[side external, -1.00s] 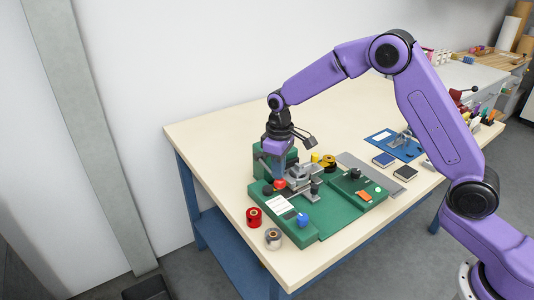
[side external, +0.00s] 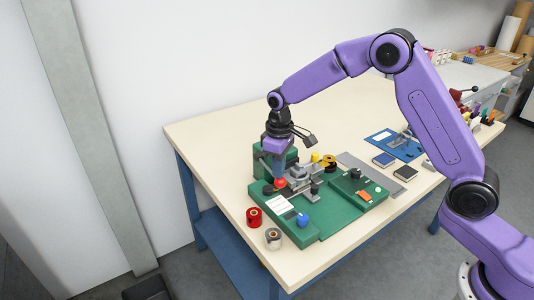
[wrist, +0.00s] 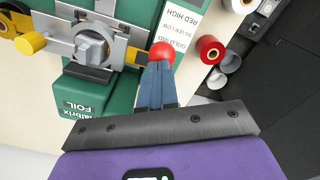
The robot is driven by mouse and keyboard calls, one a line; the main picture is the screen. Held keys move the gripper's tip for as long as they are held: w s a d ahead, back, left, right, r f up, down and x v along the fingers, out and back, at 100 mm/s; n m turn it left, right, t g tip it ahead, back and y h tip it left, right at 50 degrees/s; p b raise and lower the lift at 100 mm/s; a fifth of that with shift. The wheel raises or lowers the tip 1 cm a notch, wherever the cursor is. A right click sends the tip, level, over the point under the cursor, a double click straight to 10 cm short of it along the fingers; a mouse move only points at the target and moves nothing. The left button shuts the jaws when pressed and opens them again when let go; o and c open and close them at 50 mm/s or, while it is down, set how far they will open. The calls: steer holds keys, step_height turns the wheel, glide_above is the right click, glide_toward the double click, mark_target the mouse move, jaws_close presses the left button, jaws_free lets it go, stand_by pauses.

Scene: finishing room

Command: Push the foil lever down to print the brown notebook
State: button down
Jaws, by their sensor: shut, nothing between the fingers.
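The green foil machine (side external: 340,206) stands on the table, and the wrist view shows its green block marked FOIL (wrist: 85,105). The foil lever's red ball knob (side external: 281,183) is at the machine's left side; it also shows in the wrist view (wrist: 161,50). My gripper (wrist: 158,66) is shut and empty, with its blue fingertips right at the knob. I cannot tell whether they touch it. A small dark notebook (side external: 405,172) lies right of the machine; I cannot tell whether it is brown. The grey press head (wrist: 92,45) hides what is under it.
A red foil roll (side external: 254,217) and a silver roll (side external: 273,238) stand at the table's front left edge. A blue knob (side external: 302,220) sits on the machine's front. A blue notebook (side external: 384,159) and a blue mat lie to the right. The back of the table is clear.

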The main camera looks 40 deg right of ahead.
step_height(320, 180, up, 10)
steer(key=shift+w+r, duration=0.2)
steer(key=shift+r, duration=0.05)
stand_by(1.2)
step_height(320, 180, up, 4)
stand_by(0.7)
steer(key=s+f+n, duration=0.3)
steer(key=s+n, duration=0.2)
steer(key=s, duration=2.2)
steer(key=s+d+f+n, duration=0.1)
steer(key=s+d+f, duration=0.2)
steer(key=s+d, duration=0.3)
steer(key=s, duration=0.4)
steer(key=shift+s+d+n, duration=0.25)
steer(key=shift+s+n, duration=0.05)
steer(key=shift+s, duration=0.05)
